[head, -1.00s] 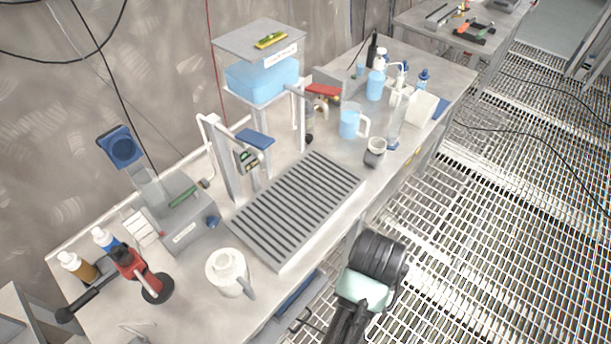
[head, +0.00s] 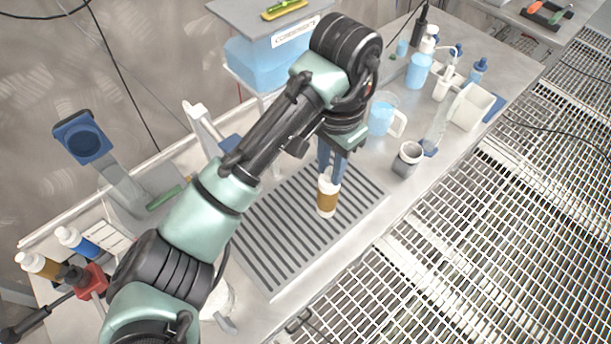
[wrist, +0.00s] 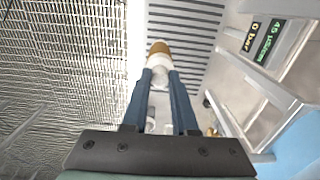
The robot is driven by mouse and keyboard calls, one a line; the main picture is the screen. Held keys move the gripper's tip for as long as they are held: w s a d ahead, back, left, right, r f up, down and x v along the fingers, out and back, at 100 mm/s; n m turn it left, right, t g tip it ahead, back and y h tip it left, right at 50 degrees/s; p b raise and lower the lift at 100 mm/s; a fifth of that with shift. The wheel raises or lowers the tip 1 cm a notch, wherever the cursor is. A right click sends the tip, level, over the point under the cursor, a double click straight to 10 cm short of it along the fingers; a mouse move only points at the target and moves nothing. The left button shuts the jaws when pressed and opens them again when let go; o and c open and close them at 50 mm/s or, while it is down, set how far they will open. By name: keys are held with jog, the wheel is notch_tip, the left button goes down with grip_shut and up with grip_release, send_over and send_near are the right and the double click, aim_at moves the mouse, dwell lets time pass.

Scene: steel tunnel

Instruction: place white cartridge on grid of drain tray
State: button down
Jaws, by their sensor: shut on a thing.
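The white cartridge (head: 327,198), with a wide amber-brown band, hangs roughly upright below my gripper (head: 331,165). My gripper's blue fingers are shut on its white upper part. In the wrist view, the cartridge (wrist: 160,53) sits between the fingertips of my gripper (wrist: 161,72), its brown part pointing away from the camera. The drain tray (head: 276,287) is flat and grey with a dark slatted grid (head: 272,232). The cartridge is over the right part of the grid; I cannot tell whether it touches. My arm hides part of the tray's back-left side.
A grey cup (head: 407,160) and a blue-filled jug (head: 381,115) stand right of the tray. A blue water tank (head: 255,65) is behind. A digital display (wrist: 262,40) shows right in the wrist view. A white jug (head: 222,300) stands left, partly hidden. Much of the grid is bare.

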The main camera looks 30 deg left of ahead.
aim_at(322, 191)
jog(key=shift+a+r, duration=0.25)
jog(key=shift+a, duration=0.2)
jog(key=shift+a+f+b, duration=0.1)
jog(key=shift+f+b, duration=0.2)
jog(key=shift+f, duration=0.05)
notch_tip(322, 191, down, 9)
jog(key=c, duration=0.7)
grip_release()
jog(key=shift+f, duration=0.1)
notch_tip(322, 191, up, 12)
jog(key=shift+r+p, duration=0.15)
jog(key=shift+p, duration=0.35)
